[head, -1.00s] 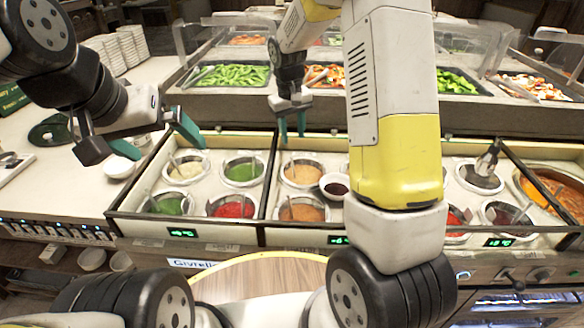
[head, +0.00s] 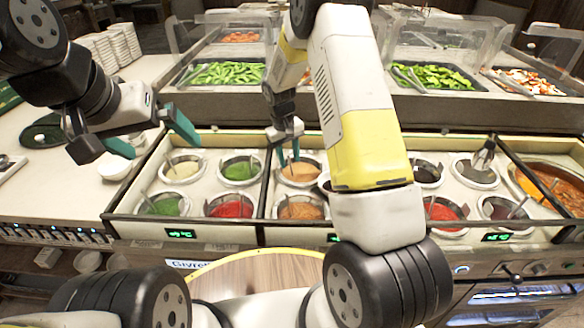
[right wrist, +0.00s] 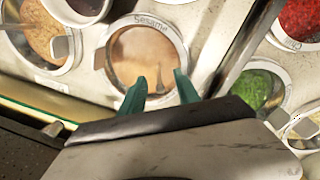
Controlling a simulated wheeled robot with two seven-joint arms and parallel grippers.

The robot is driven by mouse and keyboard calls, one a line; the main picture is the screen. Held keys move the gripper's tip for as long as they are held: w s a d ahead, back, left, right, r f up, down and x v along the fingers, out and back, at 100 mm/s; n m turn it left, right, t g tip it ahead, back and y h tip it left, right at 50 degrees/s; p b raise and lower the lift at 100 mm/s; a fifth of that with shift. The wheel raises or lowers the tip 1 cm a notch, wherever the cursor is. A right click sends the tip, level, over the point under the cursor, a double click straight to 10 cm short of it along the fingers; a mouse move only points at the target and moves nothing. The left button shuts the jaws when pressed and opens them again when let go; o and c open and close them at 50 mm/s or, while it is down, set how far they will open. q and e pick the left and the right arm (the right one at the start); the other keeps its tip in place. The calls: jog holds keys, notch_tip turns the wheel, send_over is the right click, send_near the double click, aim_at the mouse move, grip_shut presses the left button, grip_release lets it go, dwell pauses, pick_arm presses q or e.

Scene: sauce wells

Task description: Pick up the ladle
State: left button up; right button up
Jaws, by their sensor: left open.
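My right gripper (head: 288,157) is open and points down over the back tan sauce well (head: 300,173). The right wrist view shows this well, labelled Sesame (right wrist: 150,32), just beyond the fingertips (right wrist: 158,88). A thin ladle handle (right wrist: 160,77) seems to show in the sauce between the fingertips; contact cannot be told. My left gripper (head: 150,137) is open and empty, above the counter at the left. My right forearm hides part of the middle wells.
Neighbouring wells hold red (head: 231,207), green (head: 240,170) and a second tan sauce (head: 302,209), several with ladle handles. A small dark bowl (head: 324,183) stands beside the sesame well, partly behind my arm. Food trays (head: 225,75) line the raised shelf behind.

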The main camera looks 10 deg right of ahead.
grip_shut()
jog(key=shift+r, duration=0.1)
notch_tip(320, 180, up, 10)
jog(key=shift+f, duration=0.1)
dwell(0.5)
